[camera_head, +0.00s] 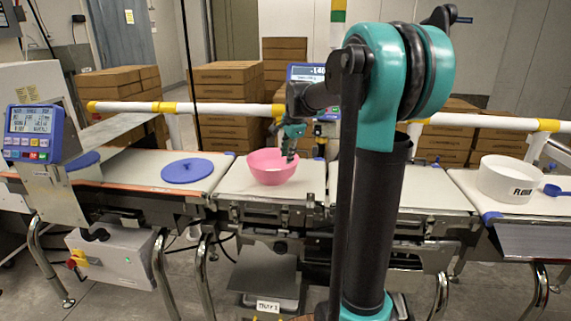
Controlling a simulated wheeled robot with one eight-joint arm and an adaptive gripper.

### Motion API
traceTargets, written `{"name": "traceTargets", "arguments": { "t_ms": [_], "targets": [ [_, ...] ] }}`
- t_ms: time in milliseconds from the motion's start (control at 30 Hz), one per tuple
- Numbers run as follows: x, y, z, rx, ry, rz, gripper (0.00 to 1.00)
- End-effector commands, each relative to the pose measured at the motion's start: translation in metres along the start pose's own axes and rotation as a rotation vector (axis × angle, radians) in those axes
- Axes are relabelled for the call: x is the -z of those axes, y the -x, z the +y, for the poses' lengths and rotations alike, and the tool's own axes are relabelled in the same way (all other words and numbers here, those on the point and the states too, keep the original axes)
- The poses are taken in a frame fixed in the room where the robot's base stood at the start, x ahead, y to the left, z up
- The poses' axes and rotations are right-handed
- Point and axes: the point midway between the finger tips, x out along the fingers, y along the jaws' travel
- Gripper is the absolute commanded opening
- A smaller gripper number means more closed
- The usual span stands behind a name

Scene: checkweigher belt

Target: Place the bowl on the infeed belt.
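A pink bowl (262,168) stands upright on the middle white belt section (226,186), left of my arm. My gripper (289,152) points down at the bowl's right side, with a dark finger overlapping the rim. The fingers are too small and overlapped to tell whether they are open or closed on the rim. A left belt section (135,172) and a right belt section (440,200) continue the line. No label shows which section is the infeed belt.
A blue disc (187,170) lies on the left belt section. A white tub marked FLOUR (505,178) and a blue scoop (555,190) are at far right. A display (32,120) stands at left. A white rail (230,108) runs behind the belts, before stacked boxes (225,95).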

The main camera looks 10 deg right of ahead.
Motion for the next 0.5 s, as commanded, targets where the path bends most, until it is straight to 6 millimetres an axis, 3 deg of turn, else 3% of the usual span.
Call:
{"name": "traceTargets", "arguments": {
  "t_ms": [233, 300, 367, 467, 500],
  "targets": [
    [0.0, 0.009, 0.002, 0.0, 0.005, 0.0, 0.26],
    [-0.002, 0.007, 0.011, 0.0, 0.039, 0.003, 0.26],
    [-0.006, 0.002, 0.028, 0.001, 0.103, 0.008, 0.26],
    [-0.016, -0.012, 0.077, 0.002, 0.286, 0.021, 0.26],
    [-0.021, -0.019, 0.102, 0.001, 0.38, 0.029, 0.26]
  ]
}}
